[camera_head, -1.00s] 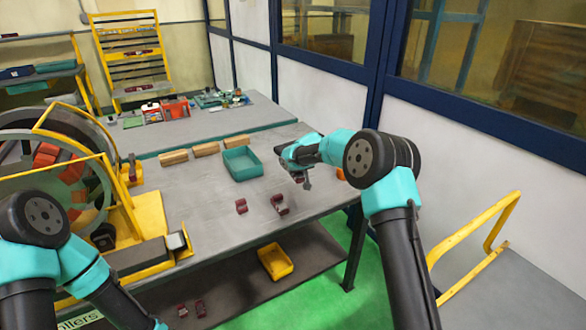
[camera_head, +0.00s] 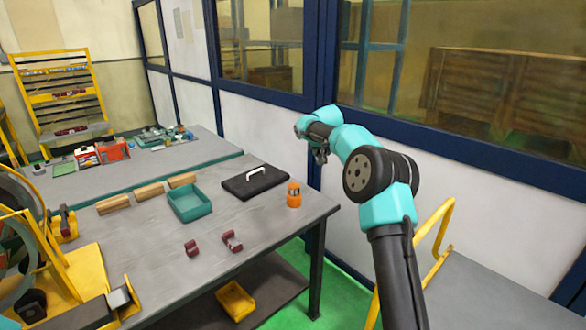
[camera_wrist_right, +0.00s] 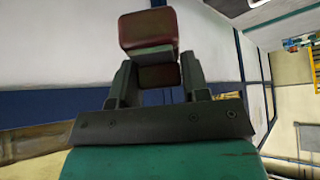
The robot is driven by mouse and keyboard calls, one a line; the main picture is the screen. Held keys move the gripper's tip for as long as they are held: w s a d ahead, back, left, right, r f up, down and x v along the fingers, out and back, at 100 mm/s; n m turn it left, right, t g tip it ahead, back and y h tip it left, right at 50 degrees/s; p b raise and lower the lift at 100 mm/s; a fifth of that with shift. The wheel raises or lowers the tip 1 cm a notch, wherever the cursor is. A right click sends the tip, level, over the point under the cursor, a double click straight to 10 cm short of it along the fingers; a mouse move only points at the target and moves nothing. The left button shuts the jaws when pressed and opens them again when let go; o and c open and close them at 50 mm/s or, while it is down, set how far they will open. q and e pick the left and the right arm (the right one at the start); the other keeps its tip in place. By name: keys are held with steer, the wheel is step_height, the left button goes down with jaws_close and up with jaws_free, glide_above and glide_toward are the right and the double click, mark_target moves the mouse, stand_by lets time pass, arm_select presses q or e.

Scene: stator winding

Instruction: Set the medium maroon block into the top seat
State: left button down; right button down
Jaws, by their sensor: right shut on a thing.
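My right gripper (camera_head: 320,153) is raised in the air beyond the far right corner of the table. In the right wrist view the gripper (camera_wrist_right: 158,77) is shut on a maroon block (camera_wrist_right: 148,28), whose wide maroon ends stand above and between the fingers with a grey-green band between them. Its size is hard to judge. Two other maroon blocks lie on the table, one on the left (camera_head: 191,248) and a larger one on the right (camera_head: 232,241). The round stator frame (camera_head: 22,225) is cut by the left edge, and its top seat is not visible. My left gripper is out of view.
A yellow bin (camera_head: 235,299) sits on the shelf below. A windowed wall stands close behind the gripper.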

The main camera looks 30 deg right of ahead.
steer(key=s+d+r+m+h, duration=0.1)
steer(key=s+d+r+m, duration=0.1)
steer(key=s+d+r, duration=0.3)
steer(key=s+d+r+m+h, duration=0.1)
steer(key=s+d+r, duration=0.15)
steer(key=d, duration=0.35)
steer(key=s+d+r+m+g, duration=0.1)
steer(key=s+d+r+m, duration=0.1)
steer(key=s+d+r, duration=0.3)
steer(key=s+d+r+m+g+h, duration=0.1)
steer(key=s+d+r, duration=0.4)
steer(key=s, duration=0.6)
steer(key=s+d+r+m+g, duration=0.2)
steer(key=s+d+r+m, duration=0.2)
steer(key=s+r, duration=0.3)
steer(key=shift+s+d+r+m+g+h, duration=0.3)
steer(key=shift+s+d+r+h, duration=0.1)
steer(key=shift+s+d, duration=0.55)
